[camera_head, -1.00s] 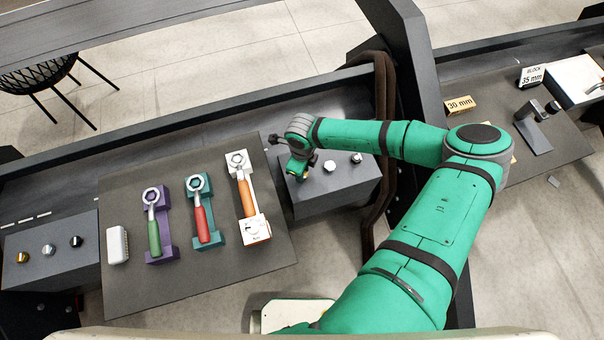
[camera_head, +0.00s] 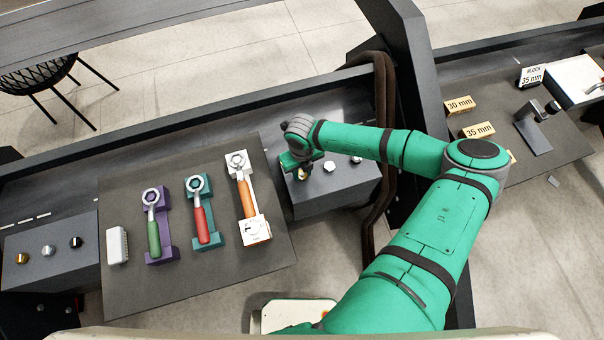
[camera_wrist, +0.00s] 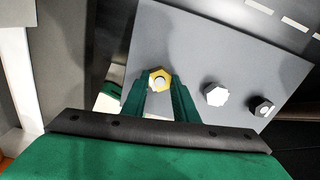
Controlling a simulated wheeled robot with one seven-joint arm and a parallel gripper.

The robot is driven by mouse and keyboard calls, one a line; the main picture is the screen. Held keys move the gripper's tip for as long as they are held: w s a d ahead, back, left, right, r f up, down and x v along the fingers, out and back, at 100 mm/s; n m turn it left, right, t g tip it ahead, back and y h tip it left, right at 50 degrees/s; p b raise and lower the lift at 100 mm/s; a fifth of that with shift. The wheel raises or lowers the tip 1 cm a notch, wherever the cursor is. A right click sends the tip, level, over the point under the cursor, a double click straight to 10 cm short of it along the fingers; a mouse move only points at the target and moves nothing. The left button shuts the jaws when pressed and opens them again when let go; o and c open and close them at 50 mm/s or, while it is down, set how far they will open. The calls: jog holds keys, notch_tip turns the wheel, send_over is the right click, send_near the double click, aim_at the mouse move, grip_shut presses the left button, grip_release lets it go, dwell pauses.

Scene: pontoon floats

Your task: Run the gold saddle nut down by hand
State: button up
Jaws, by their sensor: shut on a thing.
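The gold saddle nut (camera_wrist: 160,77) shows in the wrist view as a gold hexagon around a pale stud end, on the grey block (camera_wrist: 200,50). My gripper (camera_wrist: 160,90) is shut on the gold nut, with its two green fingers on either side of it. In the head view my gripper (camera_head: 300,172) points down at the left end of the right-hand grey block (camera_head: 335,195), and the gold nut there is mostly hidden by it. A silver nut (camera_wrist: 216,95) and a black nut (camera_wrist: 263,106) sit in a row beside the gold one.
Left of the block, a dark mat (camera_head: 190,275) carries a green-handled wrench (camera_head: 153,235), a red-handled one (camera_head: 202,222) and an orange-handled one (camera_head: 246,198) in holders. Another grey block (camera_head: 50,270) with gold, silver and black nuts stands far left.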

jog(key=m, duration=0.7)
jog(key=shift+d+m, duration=0.15)
jog(key=shift+m, duration=0.25)
jog(key=o, duration=0.9)
jog(key=shift+c, duration=0.2)
